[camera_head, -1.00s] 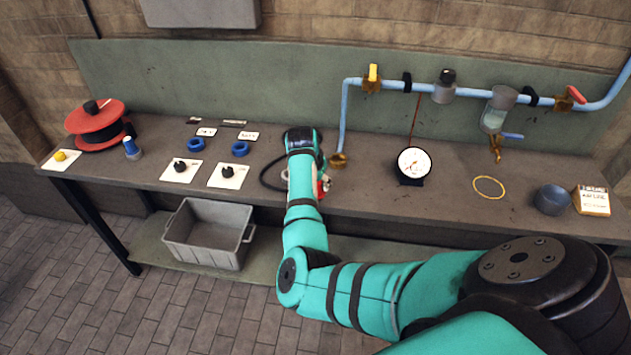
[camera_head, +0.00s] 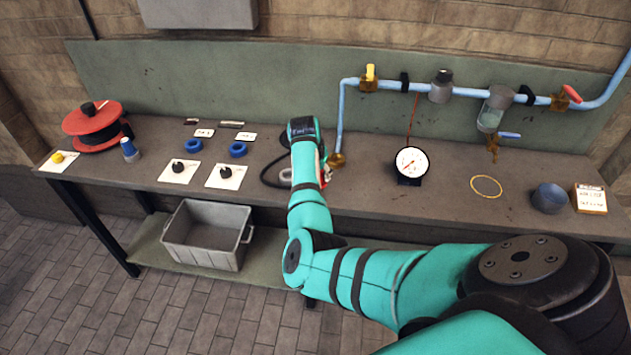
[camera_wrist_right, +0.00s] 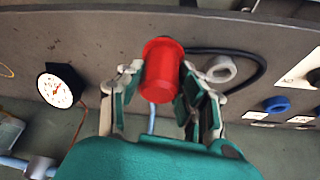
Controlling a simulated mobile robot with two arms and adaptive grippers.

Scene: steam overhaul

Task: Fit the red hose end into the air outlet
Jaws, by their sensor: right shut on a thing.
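The red hose end (camera_wrist_right: 161,72) is clasped between the fingers of my right gripper (camera_wrist_right: 162,85) in the right wrist view. In the head view only a sliver of red (camera_head: 325,174) shows beside my right wrist. The brass air outlet (camera_head: 336,160) is at the lower end of the blue pipe, just right of my wrist. The pipe (camera_wrist_right: 151,122) shows behind the red end in the wrist view; the outlet's mouth is hidden there. I cannot tell whether the two touch. My left gripper is out of view.
A black hose (camera_head: 268,172) loops on the bench left of my wrist, near a grey ring (camera_wrist_right: 222,68). A pressure gauge (camera_head: 411,162) stands to the right of the outlet. Blue rings (camera_head: 238,149) and black knobs on white plates (camera_head: 226,177) lie to the left.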

